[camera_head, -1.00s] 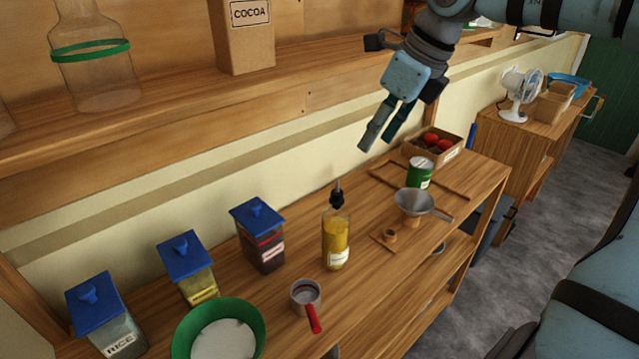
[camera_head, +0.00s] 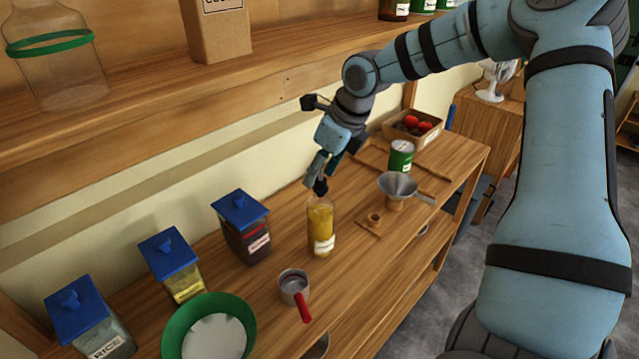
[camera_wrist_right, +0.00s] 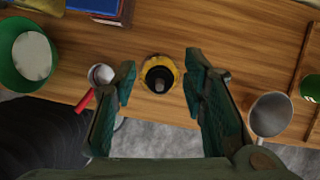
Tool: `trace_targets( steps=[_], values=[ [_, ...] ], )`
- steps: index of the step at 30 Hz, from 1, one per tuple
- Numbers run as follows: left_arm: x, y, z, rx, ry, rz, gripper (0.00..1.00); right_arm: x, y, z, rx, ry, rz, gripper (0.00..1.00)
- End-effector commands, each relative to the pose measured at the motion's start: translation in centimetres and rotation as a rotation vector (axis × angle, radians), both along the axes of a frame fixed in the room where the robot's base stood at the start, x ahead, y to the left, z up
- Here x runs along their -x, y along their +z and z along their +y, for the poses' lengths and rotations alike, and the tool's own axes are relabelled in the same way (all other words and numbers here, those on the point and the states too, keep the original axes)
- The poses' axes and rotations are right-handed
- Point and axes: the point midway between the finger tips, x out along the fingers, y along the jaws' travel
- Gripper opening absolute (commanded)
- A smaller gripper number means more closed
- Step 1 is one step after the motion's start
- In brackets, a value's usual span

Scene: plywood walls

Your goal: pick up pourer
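The pourer (camera_head: 320,187) is a dark stopper on top of a glass bottle of yellow liquid (camera_head: 321,228), which stands upright on the wooden counter. In the right wrist view the pourer (camera_wrist_right: 160,78) shows from above, in the middle of the bottle's yellow top. My right gripper (camera_head: 317,177) is just above the bottle and partly hides the pourer's upper part. In the wrist view my right gripper (camera_wrist_right: 158,88) is open, with its fingers apart on either side of the pourer and nothing held. My left gripper is not in view.
A red-handled measuring cup (camera_head: 295,287) and a blue-lidded jar (camera_head: 243,226) stand left of the bottle. A grey funnel (camera_head: 397,186) on a wooden stand and a green can (camera_head: 401,157) are to its right. A shelf (camera_head: 260,75) runs above, behind the counter.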

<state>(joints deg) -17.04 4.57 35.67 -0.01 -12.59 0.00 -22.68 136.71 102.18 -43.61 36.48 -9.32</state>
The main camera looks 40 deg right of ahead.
Motion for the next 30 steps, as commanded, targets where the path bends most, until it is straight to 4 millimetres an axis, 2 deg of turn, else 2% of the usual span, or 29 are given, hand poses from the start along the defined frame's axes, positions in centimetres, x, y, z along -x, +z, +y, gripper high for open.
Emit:
trace_targets(
  steps=[2, 9, 12, 19, 22, 26, 28, 30],
  values=[
    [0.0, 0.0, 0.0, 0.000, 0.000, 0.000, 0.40, 0.0, 0.0, 0.0, 0.000, 0.000, 0.000, 0.39],
    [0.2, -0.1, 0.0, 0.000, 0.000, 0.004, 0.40, 0.0, 0.0, 0.0, 0.000, -0.001, 0.000, 0.05],
    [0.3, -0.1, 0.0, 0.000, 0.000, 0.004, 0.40, 0.0, 0.0, 0.0, 0.000, -0.001, 0.000, 0.02],
    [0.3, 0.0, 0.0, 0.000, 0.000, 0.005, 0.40, 0.0, 0.5, 0.0, 0.001, 0.000, -0.001, 0.02],
    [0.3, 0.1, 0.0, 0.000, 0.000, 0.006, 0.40, -0.1, 2.3, -0.1, 0.001, -0.002, -0.005, 0.02],
    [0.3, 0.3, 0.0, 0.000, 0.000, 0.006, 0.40, -0.1, 5.9, -0.1, 0.002, -0.002, -0.006, 0.02],
    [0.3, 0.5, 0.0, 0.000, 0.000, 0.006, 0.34, -0.1, 7.7, -0.1, 0.001, -0.002, -0.005, 0.02],
    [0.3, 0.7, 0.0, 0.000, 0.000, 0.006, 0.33, 0.0, 9.0, -0.1, 0.002, -0.001, -0.003, 0.02]
  ],
)
